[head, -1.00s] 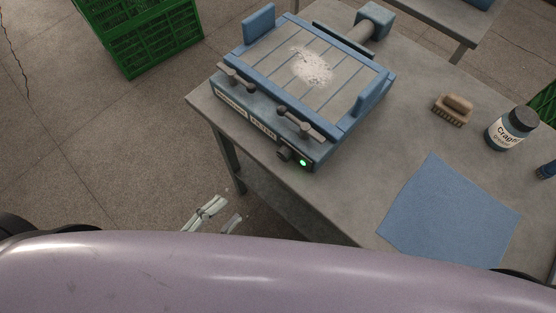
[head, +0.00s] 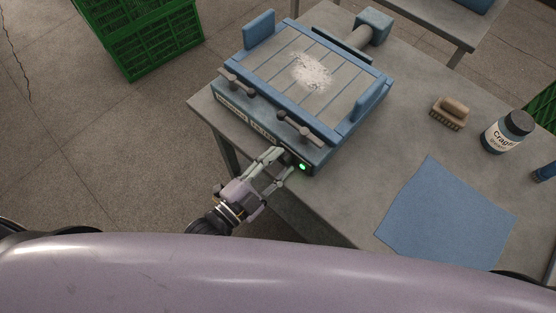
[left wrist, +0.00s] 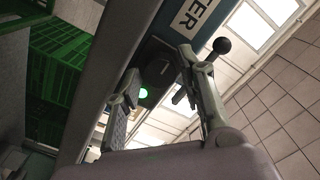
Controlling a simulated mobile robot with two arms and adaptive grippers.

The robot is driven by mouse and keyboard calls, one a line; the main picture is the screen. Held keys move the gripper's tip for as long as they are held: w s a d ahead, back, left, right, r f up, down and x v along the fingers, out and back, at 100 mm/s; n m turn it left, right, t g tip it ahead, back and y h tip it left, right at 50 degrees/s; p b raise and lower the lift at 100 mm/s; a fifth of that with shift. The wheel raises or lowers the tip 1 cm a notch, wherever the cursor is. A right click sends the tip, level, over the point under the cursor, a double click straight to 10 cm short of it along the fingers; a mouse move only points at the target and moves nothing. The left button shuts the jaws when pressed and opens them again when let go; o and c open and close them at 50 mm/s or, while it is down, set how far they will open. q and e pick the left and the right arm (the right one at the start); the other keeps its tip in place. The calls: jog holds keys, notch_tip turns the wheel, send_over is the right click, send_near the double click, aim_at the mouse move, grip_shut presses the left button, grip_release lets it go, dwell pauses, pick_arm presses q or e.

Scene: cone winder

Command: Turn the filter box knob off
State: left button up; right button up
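The filter box (head: 262,105) is a blue box with a slatted top, set on the grey table. A lit green lamp (head: 302,166) is on its front panel, at the right end. The dark knob (left wrist: 160,70) is on the panel beside the lamp; in the head view my fingers partly cover it. My left gripper (head: 283,163) is at the front panel with its fingers apart, one on each side of the knob. In the left wrist view the knob sits between the fingertips; I cannot tell whether they touch it. My right gripper is not in view.
Lever clamps (head: 300,124) stick out along the box's front edge, above the knob. A blue cloth (head: 448,213), a brush (head: 449,112) and a labelled bottle (head: 508,132) are on the table to the right. Green crates (head: 150,40) stand on the floor at back left.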

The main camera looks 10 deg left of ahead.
pick_arm(q)
jog(key=shift+w+d, duration=0.15)
grip_shut()
dwell(0.4)
